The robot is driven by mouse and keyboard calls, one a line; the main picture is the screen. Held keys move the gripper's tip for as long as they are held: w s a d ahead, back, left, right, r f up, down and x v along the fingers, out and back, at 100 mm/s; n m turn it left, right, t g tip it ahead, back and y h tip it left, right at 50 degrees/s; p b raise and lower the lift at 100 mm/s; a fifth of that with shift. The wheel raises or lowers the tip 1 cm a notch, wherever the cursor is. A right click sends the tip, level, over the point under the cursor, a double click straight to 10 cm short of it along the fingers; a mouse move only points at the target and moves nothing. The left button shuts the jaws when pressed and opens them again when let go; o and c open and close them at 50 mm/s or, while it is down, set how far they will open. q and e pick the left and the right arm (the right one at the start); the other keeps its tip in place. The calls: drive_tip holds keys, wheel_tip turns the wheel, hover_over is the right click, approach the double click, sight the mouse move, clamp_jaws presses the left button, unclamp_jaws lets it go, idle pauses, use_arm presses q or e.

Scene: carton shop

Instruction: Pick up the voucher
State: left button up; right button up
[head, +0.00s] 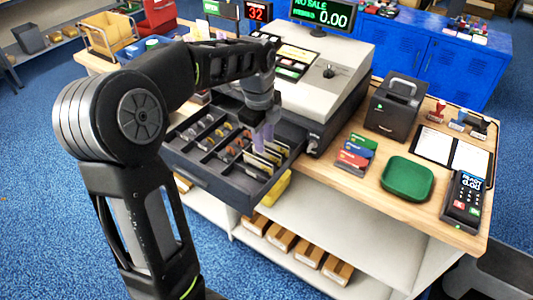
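The open cash drawer (203,177) sticks out from the till (318,85), with coins in small compartments and upright notes in slots on its right side. My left gripper (264,128) points down over the note slots. Slim purple pieces show at and beside its tips; I cannot tell which are fingers and which are paper, or whether it is open or shut. I cannot make out for sure which slip is the voucher. My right gripper is not in view.
A card stand (354,155), a green tray (406,178), a black printer (396,105) and a card terminal (462,198) stand on the counter to the right. A yellow object (277,188) shows below the drawer.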

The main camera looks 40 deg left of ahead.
sight(267, 154)
use_arm(q)
drive_tip(key=f, duration=0.3)
drive_tip(key=f+p, duration=0.1)
drive_tip(key=shift+w+d+f, duration=0.15)
drive_tip(key=shift+w+f, duration=0.1)
drive_tip(key=shift+w, duration=0.05)
drive_tip(key=shift+c, duration=0.5)
clamp_jaws()
